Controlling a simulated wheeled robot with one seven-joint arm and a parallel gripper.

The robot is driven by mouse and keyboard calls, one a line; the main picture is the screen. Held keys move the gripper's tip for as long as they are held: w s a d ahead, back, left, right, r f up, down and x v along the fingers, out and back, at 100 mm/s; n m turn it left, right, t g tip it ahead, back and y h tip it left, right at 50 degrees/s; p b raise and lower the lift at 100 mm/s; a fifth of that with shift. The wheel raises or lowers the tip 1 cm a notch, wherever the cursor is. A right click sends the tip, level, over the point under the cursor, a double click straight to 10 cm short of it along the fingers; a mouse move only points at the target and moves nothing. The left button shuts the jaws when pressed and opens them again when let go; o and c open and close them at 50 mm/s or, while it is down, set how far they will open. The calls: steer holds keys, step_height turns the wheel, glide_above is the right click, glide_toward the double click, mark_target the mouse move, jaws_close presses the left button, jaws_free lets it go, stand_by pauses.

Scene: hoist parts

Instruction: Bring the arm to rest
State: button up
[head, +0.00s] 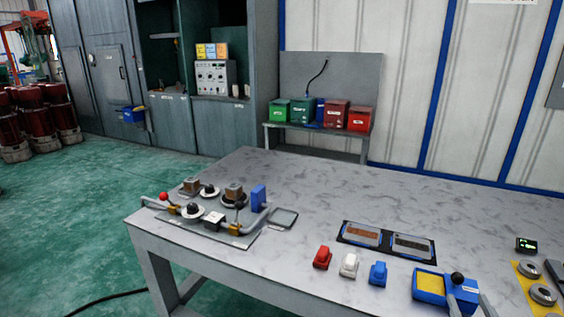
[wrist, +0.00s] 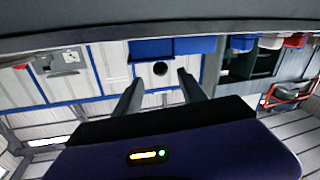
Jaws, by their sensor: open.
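My gripper (wrist: 160,78) shows in the wrist view, its two dark fingers spread apart with nothing held between them. The wrist view looks upside down, toward the wall and cabinets. I cannot make out my gripper in the head view. The grey workbench (head: 290,187) fills the middle and right of the head view.
On the bench are a fixture with pipes and a red knob (head: 163,196), two dark trays (head: 411,246), red (head: 322,257), white (head: 349,265) and blue (head: 378,273) small blocks, and a blue device (head: 430,288) with a black-knobbed lever. Bins (head: 361,119) stand behind. The bench middle is clear.

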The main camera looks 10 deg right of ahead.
steer(key=shift+s+d+r+m, duration=0.1)
steer(key=shift+d+r+m, duration=0.05)
steer(key=shift+r+m, duration=0.2)
steer(key=shift+s+d+r+m+t+h, duration=0.15)
steer(key=shift+r+m+h, duration=0.1)
steer(key=shift+r, duration=0.25)
steer(key=shift+s+r+m+t+h, duration=0.15)
steer(key=shift+r+h, duration=0.1)
steer(key=shift+r, duration=0.25)
steer(key=shift+s+a+r+m, duration=0.1)
steer(key=shift+s+a+m, duration=0.05)
steer(key=shift+s+a, duration=0.3)
steer(key=shift+s+a+r+m, duration=0.1)
steer(key=shift+s+a, duration=0.2)
steer(key=shift+s, duration=0.25)
steer(key=s+a+n+g+y+p, duration=0.2)
steer(key=s+a+y, duration=0.6)
steer(key=s+a, duration=1.7)
steer(key=s+n+p, duration=0.2)
steer(key=p, duration=0.1)
steer(key=shift+s+a+r+n, duration=0.15)
steer(key=shift+s+r+n, duration=0.1)
steer(key=shift+s+n, duration=0.1)
